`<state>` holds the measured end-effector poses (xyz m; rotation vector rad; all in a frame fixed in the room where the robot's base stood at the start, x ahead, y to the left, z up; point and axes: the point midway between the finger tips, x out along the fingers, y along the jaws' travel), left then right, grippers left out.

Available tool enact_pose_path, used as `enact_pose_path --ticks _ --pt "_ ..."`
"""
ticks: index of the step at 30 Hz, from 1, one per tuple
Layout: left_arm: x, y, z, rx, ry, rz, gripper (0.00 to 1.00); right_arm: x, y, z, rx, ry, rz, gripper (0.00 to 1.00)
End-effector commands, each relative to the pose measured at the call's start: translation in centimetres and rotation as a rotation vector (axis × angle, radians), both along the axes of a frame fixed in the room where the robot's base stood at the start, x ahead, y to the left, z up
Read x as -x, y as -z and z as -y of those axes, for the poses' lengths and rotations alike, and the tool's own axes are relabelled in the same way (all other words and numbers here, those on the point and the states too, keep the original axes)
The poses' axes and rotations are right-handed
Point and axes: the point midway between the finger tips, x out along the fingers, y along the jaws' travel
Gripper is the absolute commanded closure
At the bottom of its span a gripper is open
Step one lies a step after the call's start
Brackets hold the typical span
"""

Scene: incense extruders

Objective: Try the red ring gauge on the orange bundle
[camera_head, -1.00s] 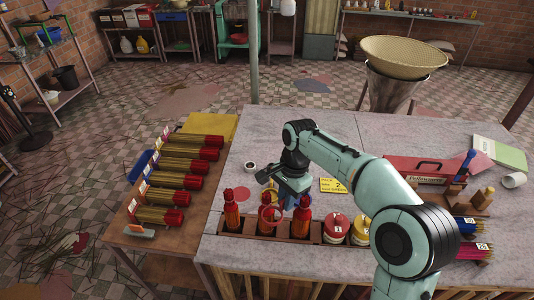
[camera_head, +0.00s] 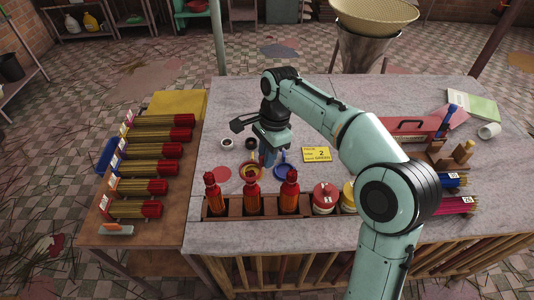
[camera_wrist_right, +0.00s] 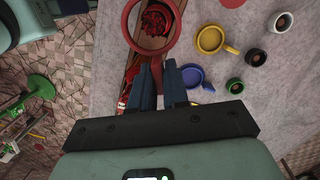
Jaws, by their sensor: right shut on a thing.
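My right gripper (camera_head: 267,160) is shut on the red ring gauge (camera_head: 241,171), gripping its handle. In the right wrist view the ring (camera_wrist_right: 128,27) lies just beyond the fingertips (camera_wrist_right: 160,78). The red-topped end of a bundle (camera_wrist_right: 157,20) shows through the ring there. In the head view the ring appears behind the middle standing bundle (camera_head: 252,197), above the tabletop. Three orange bundles with red tops stand upright in a wooden rack, with the left one (camera_head: 215,197) and right one (camera_head: 289,195) clear of the gripper. My left gripper is out of view.
A blue ring gauge (camera_wrist_right: 189,75) and a yellow one (camera_wrist_right: 210,39) lie on the table. Red (camera_head: 325,197) and yellow-lidded jars stand right of the bundles. A yellow card (camera_head: 316,154) lies behind them. Several bundles lie on the left side table (camera_head: 165,230).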

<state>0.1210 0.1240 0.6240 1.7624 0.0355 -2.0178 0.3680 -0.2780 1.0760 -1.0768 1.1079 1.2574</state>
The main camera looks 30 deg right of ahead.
Motion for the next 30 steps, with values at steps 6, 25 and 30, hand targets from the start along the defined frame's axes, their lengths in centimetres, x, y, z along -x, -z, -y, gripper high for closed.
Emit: enact_pose_path --ticks 6,25,30 --pt "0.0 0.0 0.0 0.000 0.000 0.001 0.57 0.0 -0.1 0.0 0.000 -0.001 0.002 1.00" --pt "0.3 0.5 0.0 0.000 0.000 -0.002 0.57 0.0 0.8 0.0 0.000 -0.001 0.000 1.00" --pt "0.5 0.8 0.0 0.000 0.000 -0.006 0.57 0.0 1.5 0.0 0.000 -0.001 0.000 1.00"
